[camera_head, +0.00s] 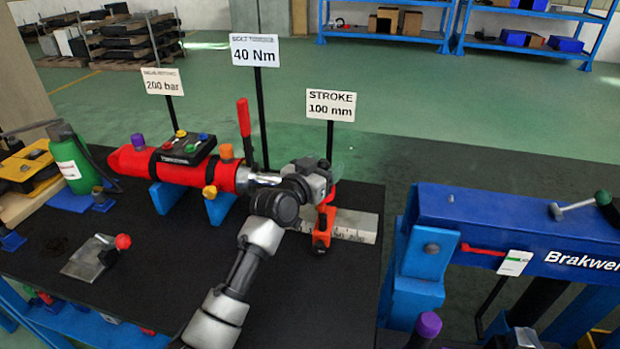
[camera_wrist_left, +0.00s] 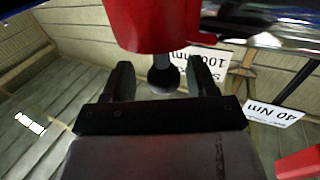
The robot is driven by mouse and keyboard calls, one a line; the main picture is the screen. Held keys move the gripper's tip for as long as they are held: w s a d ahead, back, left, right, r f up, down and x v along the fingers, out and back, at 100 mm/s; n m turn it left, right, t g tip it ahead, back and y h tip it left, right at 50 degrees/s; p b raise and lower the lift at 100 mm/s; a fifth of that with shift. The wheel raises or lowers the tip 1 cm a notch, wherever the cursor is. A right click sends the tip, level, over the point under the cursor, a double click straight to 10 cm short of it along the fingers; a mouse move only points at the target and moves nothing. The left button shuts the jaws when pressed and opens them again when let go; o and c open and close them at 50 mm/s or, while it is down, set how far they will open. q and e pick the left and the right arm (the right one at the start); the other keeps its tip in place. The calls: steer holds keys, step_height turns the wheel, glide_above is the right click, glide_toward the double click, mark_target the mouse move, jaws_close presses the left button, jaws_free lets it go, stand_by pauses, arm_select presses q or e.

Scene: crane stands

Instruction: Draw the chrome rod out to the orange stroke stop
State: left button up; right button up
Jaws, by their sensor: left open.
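A red cylinder (camera_head: 150,165) lies on blue cradles, with the chrome rod (camera_head: 264,179) coming out of its right end. My left gripper (camera_head: 324,185) is at the rod's outer end and partly hides it. In the left wrist view my left gripper (camera_wrist_left: 163,70) is open, its fingers on either side of a dark ball-shaped knob (camera_wrist_left: 163,76) under a red end piece (camera_wrist_left: 165,25). I cannot tell whether either finger touches the knob. The chrome rod shows at upper right (camera_wrist_left: 268,33). The orange stroke stop (camera_head: 321,232) stands on a marked scale plate (camera_head: 352,226), just below the gripper.
Signs on posts stand behind the cylinder, including the STROKE 100 mm sign (camera_head: 331,105). A red-handled lever (camera_head: 244,118) rises beside it. A green bottle (camera_head: 75,160) stands at left. A blue Brakwell frame (camera_head: 500,225) is at right. The front of the black bench is mostly clear.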

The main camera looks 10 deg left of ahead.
arm_select(q)
steer(key=v, duration=0.8)
steer(key=shift+s, duration=0.25)
